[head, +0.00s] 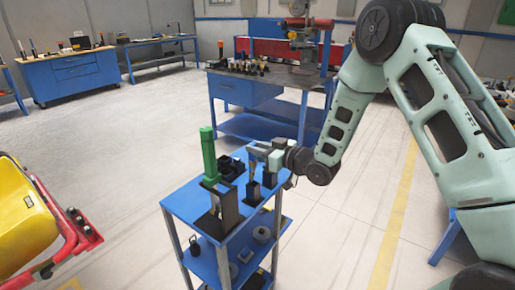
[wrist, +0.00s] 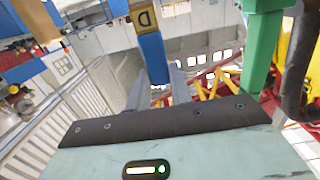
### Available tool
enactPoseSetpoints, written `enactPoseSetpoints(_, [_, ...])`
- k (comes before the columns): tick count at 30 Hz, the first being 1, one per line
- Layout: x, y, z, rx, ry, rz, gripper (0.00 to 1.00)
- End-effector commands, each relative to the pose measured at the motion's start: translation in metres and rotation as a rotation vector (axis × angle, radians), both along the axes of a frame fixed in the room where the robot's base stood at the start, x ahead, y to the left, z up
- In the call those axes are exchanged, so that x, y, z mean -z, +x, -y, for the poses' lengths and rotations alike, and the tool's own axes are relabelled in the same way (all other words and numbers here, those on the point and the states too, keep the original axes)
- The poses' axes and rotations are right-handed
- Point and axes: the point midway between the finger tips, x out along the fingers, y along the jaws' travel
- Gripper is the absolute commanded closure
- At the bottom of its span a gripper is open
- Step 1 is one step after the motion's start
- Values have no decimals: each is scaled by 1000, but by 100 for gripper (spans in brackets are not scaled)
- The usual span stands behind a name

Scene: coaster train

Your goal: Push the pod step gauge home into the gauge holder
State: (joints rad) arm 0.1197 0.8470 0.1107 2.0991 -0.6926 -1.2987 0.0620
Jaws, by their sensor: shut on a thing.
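My gripper (head: 257,153) is above the right side of a blue cart in the head view. In the wrist view its two grey fingers (wrist: 160,92) are closed on a blue bar (wrist: 152,57), which I take to be the pod step gauge. A dark upright holder (head: 253,193) stands below the gripper, perhaps the gauge holder. I cannot tell whether the gauge touches it or how deep it sits.
A tall green post (head: 209,155) stands on the cart (head: 180,205), left of my gripper; it also shows in the wrist view (wrist: 262,50). A yellow and red coaster car (head: 25,210) is at left. A blue workbench (head: 237,88) is behind.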

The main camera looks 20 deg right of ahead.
Motion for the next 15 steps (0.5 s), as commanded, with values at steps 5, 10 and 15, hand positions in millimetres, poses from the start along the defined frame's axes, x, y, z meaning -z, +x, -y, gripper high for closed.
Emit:
enactPoseSetpoints(5, [4, 0, 0, 0, 1, 1, 100])
enactPoseSetpoints(10, [7, 0, 0, 0, 1, 1, 100])
enactPoseSetpoints(15, [11, 0, 0, 0, 1, 1, 100])
